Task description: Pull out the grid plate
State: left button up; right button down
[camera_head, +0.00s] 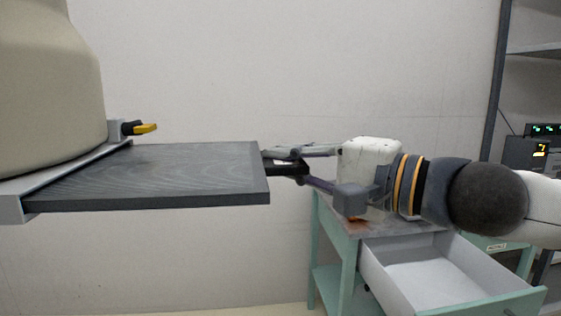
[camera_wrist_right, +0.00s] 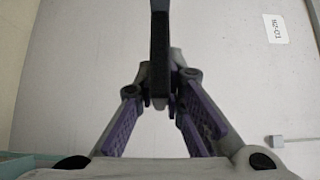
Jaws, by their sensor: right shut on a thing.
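The grid plate (camera_head: 165,172) is a flat dark grey slab with a faint grain. In the head view it sticks out level to the right from a metal rail under a large beige rounded body. My right gripper (camera_head: 280,163) comes in from the right and is shut on the plate's right edge. In the right wrist view the plate (camera_wrist_right: 160,45) shows edge-on as a dark upright strip between the fingertips of my right gripper (camera_wrist_right: 161,92). My left gripper is not in view.
The beige body (camera_head: 45,90) fills the upper left, with a yellow-tipped lever (camera_head: 143,128) at its rail. A green cart (camera_head: 345,250) with an open white drawer (camera_head: 430,280) stands below my right arm. A shelf with devices (camera_head: 530,150) is at the far right.

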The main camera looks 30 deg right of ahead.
jog(key=shift+s+d+r, duration=0.1)
jog(key=shift+s+d, duration=0.15)
jog(key=shift+d, duration=0.5)
jog(key=shift+s+d+f, duration=0.1)
jog(key=shift+s+d, duration=0.15)
jog(key=shift+d, duration=0.55)
jog(key=shift+s+d+r, duration=0.1)
jog(key=shift+s+d, duration=0.15)
jog(key=shift+d, duration=0.5)
